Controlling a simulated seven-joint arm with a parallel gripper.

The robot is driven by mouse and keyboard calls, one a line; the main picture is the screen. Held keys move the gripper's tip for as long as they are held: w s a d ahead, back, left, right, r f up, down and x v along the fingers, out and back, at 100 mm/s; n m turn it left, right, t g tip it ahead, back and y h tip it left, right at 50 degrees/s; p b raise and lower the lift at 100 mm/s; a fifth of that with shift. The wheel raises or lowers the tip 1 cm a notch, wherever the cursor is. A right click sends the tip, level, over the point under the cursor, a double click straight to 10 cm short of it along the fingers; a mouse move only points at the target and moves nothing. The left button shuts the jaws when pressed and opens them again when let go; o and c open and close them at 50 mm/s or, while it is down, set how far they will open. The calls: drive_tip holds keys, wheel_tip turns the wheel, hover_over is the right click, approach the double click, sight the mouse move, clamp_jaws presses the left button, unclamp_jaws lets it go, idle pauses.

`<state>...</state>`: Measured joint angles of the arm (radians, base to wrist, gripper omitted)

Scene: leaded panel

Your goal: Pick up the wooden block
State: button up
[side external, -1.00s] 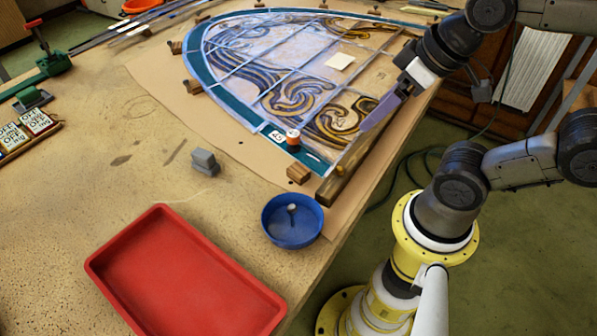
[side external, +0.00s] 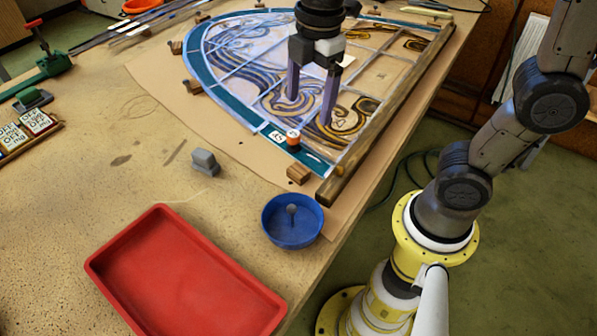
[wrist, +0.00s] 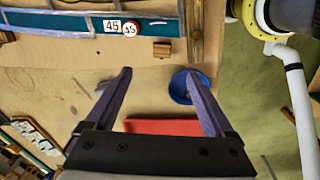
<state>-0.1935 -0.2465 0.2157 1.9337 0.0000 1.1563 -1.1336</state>
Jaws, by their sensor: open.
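A small wooden block (side external: 299,173) lies on the brown paper just off the panel's near corner, left of the long wooden bar's end. It also shows in the wrist view (wrist: 162,49), beyond my fingertips and between them in the picture. Similar small wooden blocks (side external: 194,87) sit along the panel's curved edge. My gripper (side external: 309,110) points down over the leaded panel (side external: 236,113), farther back than the block. In the wrist view my gripper (wrist: 159,72) has its two purple fingers wide apart with nothing between them.
A round numbered piece (side external: 293,139) stands on the panel's edge close to the block. A blue bowl (side external: 291,234), a red tray (side external: 185,275) and a grey block (side external: 205,162) are nearer the front. The wooden bar (side external: 345,178) runs along the panel's right side.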

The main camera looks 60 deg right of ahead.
wheel_tip(320, 180, down, 3)
drive_tip(key=w+a+g, duration=0.1)
drive_tip(key=a, duration=0.1)
hover_over(298, 169)
drive_tip(key=shift+n, duration=0.3)
drive_tip(key=f, duration=0.7)
drive_tip(key=shift+s+a, duration=0.1)
drive_tip(key=shift+s, duration=0.1)
drive_tip(key=shift+w+f, duration=0.15)
drive_tip(key=shift+f, duration=3)
clamp_jaws()
drive_tip(key=shift+r, duration=0.1)
